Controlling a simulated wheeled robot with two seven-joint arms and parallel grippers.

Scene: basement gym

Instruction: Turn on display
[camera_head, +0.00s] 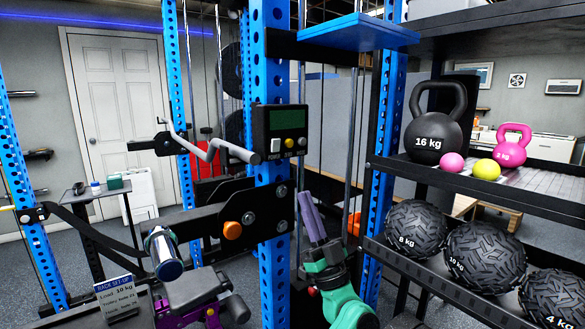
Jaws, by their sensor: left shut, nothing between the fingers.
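The display (282,130) is a small black box on the blue rack upright, with a plain green screen (289,118) showing no readable text. Below the screen is a row of small buttons. The left one, over the label POWER, is the power button (275,146); the others look yellowish. My left gripper (306,200), with purple fingers on a green wrist, points up below and slightly right of the display, apart from it. Its fingers are together and empty.
A grey crank handle (212,150) juts out left of the display. A blue shelf plate (358,31) is above. A black rack (476,170) on the right holds kettlebells and heavy balls. A sign (115,301) and a bench (190,290) are low left.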

